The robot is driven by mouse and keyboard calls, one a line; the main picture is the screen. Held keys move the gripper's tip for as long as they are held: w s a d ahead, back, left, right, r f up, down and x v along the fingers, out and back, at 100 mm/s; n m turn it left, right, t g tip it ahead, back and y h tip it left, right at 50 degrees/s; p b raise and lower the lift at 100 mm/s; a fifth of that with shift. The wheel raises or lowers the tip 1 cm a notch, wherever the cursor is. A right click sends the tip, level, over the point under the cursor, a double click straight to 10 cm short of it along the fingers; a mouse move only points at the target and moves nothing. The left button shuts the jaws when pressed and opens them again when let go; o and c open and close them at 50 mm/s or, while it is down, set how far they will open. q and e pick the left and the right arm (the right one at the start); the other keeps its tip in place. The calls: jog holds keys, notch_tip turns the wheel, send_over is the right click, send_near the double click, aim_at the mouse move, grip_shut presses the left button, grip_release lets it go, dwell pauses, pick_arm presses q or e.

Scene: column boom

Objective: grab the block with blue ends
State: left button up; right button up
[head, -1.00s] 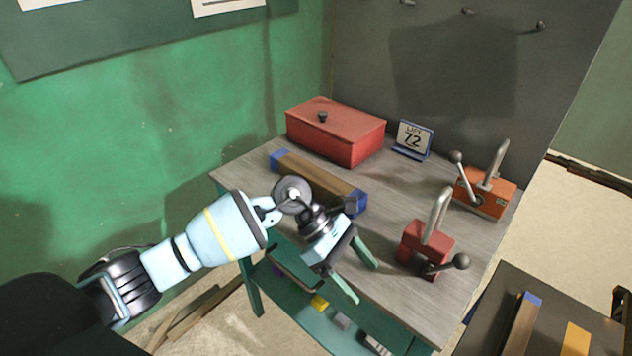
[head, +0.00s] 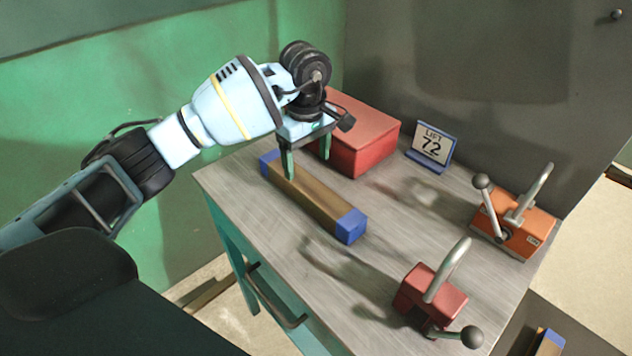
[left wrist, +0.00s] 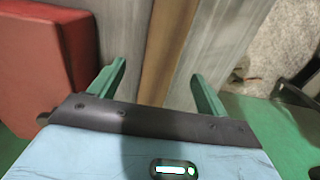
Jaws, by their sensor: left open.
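A long brown block with blue ends (head: 312,197) lies on the grey workbench, slanting from back left to front right. My left gripper (head: 307,167) is open above its left part, with one finger on the near side and one toward the far side. In the left wrist view the brown middle of the block (left wrist: 165,50) runs between the two green fingers of my left gripper (left wrist: 160,70), with a gap on both sides. I cannot tell how far the fingertips are above the bench. My right gripper is not in view.
A red box (head: 362,138) stands close behind my left gripper. A sign reading LIFT 72 (head: 432,146), an orange clamp-like device (head: 520,228) and a red one (head: 430,292) stand to the right. Another blue-ended block (head: 548,344) shows at the lower right. The wall is behind.

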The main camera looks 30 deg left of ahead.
aim_at(308, 183)
pick_arm(q)
jog(key=shift+s+f, duration=0.1)
jog(key=shift+s, duration=0.25)
jog(key=shift+f, duration=0.85)
jog(key=shift+w+f, duration=0.1)
jog(key=shift+f, duration=0.2)
jog(key=shift+d+f+p, duration=0.1)
jog(key=shift+f+p, duration=0.25)
jog(key=shift+f, duration=2.2)
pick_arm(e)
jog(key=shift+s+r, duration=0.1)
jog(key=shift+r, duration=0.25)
pick_arm(q)
jog(key=shift+c, duration=0.3)
